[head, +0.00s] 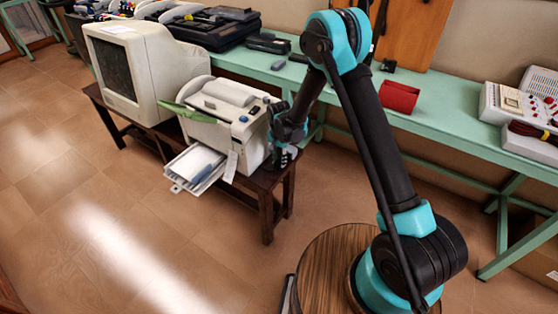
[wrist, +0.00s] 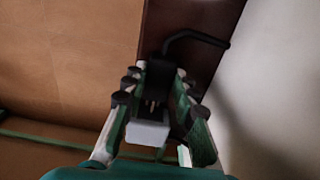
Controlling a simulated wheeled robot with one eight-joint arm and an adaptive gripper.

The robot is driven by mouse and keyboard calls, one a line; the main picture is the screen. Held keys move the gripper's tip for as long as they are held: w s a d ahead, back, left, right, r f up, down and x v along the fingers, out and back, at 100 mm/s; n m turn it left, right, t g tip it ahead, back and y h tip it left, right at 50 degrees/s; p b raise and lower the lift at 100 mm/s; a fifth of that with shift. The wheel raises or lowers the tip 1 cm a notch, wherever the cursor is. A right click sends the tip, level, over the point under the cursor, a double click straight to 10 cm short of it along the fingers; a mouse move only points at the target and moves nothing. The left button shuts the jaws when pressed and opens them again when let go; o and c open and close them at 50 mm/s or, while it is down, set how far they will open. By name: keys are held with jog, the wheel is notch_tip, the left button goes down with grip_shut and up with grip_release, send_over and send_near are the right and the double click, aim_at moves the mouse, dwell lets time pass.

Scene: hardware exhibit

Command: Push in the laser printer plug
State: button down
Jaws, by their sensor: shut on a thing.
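The laser printer (head: 243,128) is a white machine on a dark wooden table, with paper in its front tray. My gripper (head: 284,152) is at the printer's right side, above the table edge. In the wrist view, my gripper (wrist: 157,82) is shut on a black plug (wrist: 157,76), with a finger on either side of it. A black cable (wrist: 195,36) bends away from the plug to the right. Metal prongs show between the plug and a light grey block (wrist: 148,133). I cannot tell whether the prong tips enter the block. The plug is too small to make out in the head view.
A beige CRT monitor (head: 150,75) stands left of the printer on the dark table (head: 268,180). Open floor lies in front of the printer.

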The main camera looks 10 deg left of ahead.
jog(key=shift+w+d, duration=0.3)
jog(key=shift+w, duration=0.55)
jog(key=shift+w+d, duration=0.25)
jog(key=shift+w, duration=0.55)
jog(key=c, duration=1.2)
grip_release()
notch_tip(320, 180, up, 12)
jog(key=shift+d, duration=0.1)
